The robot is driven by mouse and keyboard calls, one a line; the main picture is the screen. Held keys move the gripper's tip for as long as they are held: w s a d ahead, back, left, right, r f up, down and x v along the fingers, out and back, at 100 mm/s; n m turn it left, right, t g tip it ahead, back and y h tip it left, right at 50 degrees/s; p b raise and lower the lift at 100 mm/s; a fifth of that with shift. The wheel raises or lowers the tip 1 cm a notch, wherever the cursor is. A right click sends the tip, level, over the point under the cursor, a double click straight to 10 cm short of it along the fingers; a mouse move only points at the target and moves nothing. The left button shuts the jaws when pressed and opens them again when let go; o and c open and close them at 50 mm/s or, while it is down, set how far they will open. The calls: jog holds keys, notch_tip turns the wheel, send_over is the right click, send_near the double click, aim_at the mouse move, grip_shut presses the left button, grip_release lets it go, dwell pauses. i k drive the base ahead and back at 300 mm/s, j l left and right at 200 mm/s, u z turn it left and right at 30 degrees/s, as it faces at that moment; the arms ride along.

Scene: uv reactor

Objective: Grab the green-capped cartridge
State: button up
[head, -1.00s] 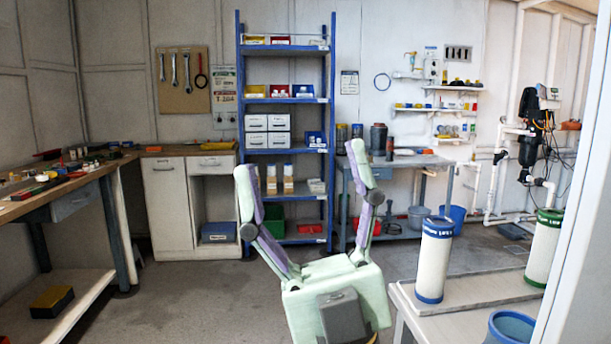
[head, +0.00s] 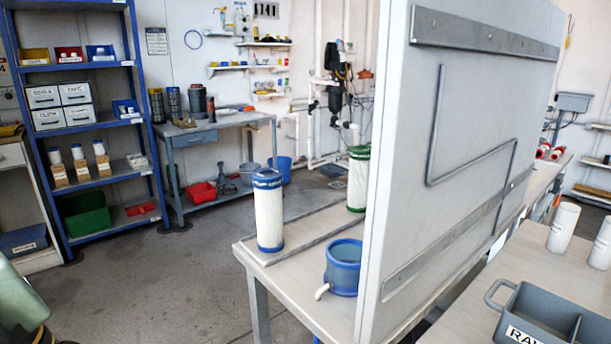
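The green-capped cartridge (head: 358,180) is a white cylinder with green ends. It stands upright on a grey board on the white table, behind a blue-capped cartridge (head: 269,210). The large grey panel at its right hides part of it. My gripper is not in the head view; only a pale green part of my own body shows at the lower left corner.
A blue cup with a spout (head: 343,268) stands on the white table (head: 292,286) near its front. The upright grey panel (head: 460,150) blocks the right side. Open floor (head: 170,275) lies left of the table.

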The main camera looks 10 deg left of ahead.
aim_at(360, 154)
jog(key=i+j+z, duration=0.15)
jog(key=z, duration=0.25)
jog(key=i+j+z, duration=0.2)
jog(key=z, duration=0.2)
jog(key=i+j+z, duration=0.25)
jog(key=z, duration=0.15)
